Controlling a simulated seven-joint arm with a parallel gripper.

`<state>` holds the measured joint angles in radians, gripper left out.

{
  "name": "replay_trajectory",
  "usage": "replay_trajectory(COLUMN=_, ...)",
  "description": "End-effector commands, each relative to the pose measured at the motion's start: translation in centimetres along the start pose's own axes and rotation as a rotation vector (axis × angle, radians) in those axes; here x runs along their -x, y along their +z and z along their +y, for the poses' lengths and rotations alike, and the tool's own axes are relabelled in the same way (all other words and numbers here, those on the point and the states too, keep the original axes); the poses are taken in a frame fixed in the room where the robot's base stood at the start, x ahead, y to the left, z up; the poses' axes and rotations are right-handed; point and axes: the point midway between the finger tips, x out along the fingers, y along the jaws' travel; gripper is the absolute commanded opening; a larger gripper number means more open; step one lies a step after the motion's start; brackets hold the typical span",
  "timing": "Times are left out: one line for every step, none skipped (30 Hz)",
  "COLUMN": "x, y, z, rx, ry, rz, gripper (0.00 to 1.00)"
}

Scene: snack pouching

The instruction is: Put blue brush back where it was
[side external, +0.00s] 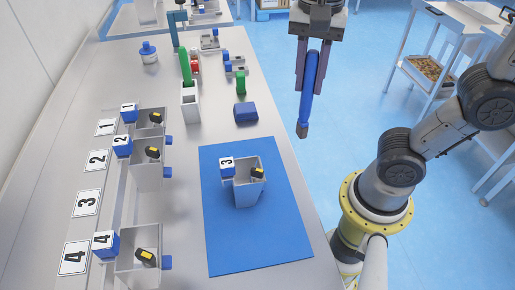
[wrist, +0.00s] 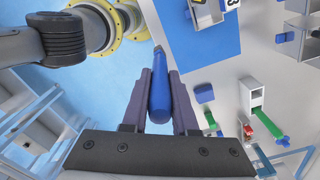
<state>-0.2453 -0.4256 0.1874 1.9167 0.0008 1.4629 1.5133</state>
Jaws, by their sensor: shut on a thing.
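My gripper (side external: 308,88) is shut on the blue brush (side external: 310,78) and holds it in the air past the table's right edge, over the floor. The brush hangs down, slightly tilted, with its grey end (side external: 302,130) lowest. In the wrist view the blue brush (wrist: 160,98) lies between the two fingers of my gripper (wrist: 160,76). A white upright holder (side external: 191,105) stands on the table to the left of my gripper, with a green-handled thing (side external: 185,66) rising at it. The holder also shows in the wrist view (wrist: 250,97). Its inside is mostly hidden.
A blue mat (side external: 225,245) carries a grey bin (side external: 249,190) with a blue block marked 3 and a yellow-black item. Several numbered bins line the left. A blue block (side external: 245,112) and a green object (side external: 241,82) stand near the holder. The mat's front is clear.

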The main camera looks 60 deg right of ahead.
Motion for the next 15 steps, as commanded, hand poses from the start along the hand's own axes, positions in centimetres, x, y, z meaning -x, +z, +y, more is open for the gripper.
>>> replay_trajectory(x=0.1, y=-0.8, z=1.0, rx=-0.033, ry=-0.004, rz=0.000, gripper=0.00)
replay_trajectory(x=0.1, y=-1.1, z=1.5, rx=-0.052, ry=-0.004, rz=0.000, gripper=0.00)
replay_trajectory(x=0.1, y=-1.5, z=2.0, rx=-0.074, ry=-0.002, rz=0.000, gripper=0.00)
replay_trajectory(x=0.2, y=-1.7, z=2.3, rx=-0.091, ry=-0.002, rz=0.000, gripper=0.00)
replay_trajectory(x=0.2, y=-1.9, z=2.5, rx=-0.104, ry=-0.002, rz=0.000, gripper=0.00)
replay_trajectory(x=0.4, y=-2.2, z=2.7, rx=-0.119, ry=-0.002, rz=0.000, gripper=0.00)
replay_trajectory(x=0.4, y=-2.3, z=2.8, rx=-0.128, ry=-0.002, rz=0.000, gripper=0.00)
replay_trajectory(x=0.5, y=-2.4, z=2.8, rx=-0.134, ry=-0.001, rz=0.000, gripper=0.00)
replay_trajectory(x=0.4, y=-2.5, z=2.7, rx=-0.141, ry=0.000, rz=-0.001, gripper=0.00)
replay_trajectory(x=0.3, y=-2.6, z=2.5, rx=-0.145, ry=0.001, rz=-0.001, gripper=0.00)
replay_trajectory(x=0.2, y=-2.7, z=2.1, rx=-0.147, ry=0.003, rz=-0.001, gripper=0.00)
replay_trajectory(x=-0.1, y=-2.9, z=1.6, rx=-0.148, ry=0.005, rz=-0.001, gripper=0.00)
replay_trajectory(x=-0.3, y=-3.0, z=1.0, rx=-0.148, ry=0.005, rz=-0.001, gripper=0.00)
replay_trajectory(x=-0.7, y=-3.1, z=0.5, rx=-0.148, ry=0.006, rz=-0.001, gripper=0.00)
replay_trajectory(x=-1.0, y=-3.3, z=-0.5, rx=-0.147, ry=0.006, rz=-0.001, gripper=0.00)
